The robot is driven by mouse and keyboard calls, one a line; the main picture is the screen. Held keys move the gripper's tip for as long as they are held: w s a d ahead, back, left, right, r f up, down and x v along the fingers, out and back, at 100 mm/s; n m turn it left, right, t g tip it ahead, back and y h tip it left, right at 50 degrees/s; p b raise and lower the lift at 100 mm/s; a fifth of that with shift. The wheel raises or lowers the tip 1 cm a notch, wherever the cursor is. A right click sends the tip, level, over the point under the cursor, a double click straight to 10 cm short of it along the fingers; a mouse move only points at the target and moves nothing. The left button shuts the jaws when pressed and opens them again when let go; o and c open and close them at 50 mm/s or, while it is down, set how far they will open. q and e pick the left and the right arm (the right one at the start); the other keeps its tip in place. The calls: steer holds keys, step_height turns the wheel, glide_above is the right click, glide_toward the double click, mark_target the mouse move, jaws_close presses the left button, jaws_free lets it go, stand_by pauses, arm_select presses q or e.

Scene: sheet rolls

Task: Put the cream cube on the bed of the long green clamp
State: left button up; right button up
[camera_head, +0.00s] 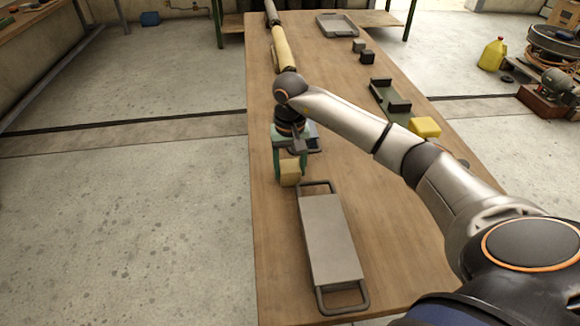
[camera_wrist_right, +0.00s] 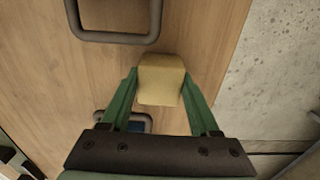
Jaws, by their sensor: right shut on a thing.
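My right gripper (camera_head: 289,163) is shut on the cream cube (camera_head: 290,173), near the left edge of the table. In the right wrist view the cube (camera_wrist_right: 160,80) sits between the green fingertips. The long green clamp (camera_head: 385,96) lies to the right and farther back on the table, with a black block at each end and a bare bed between them. My right forearm passes in front of its near side. The gripper and cube are well apart from the clamp. My left gripper is not in view.
A grey plate with handles (camera_head: 330,240) lies nearest on the table (camera_head: 395,250). A yellow block (camera_head: 426,127) is beside the clamp. Dark small blocks (camera_head: 367,57) and a grey tray (camera_head: 338,26) are farther back. A cream roll (camera_head: 283,50) lies along the left edge.

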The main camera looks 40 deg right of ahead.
steer(key=shift+f, duration=0.1)
steer(key=o, duration=1.5)
steer(key=shift+c, duration=0.2)
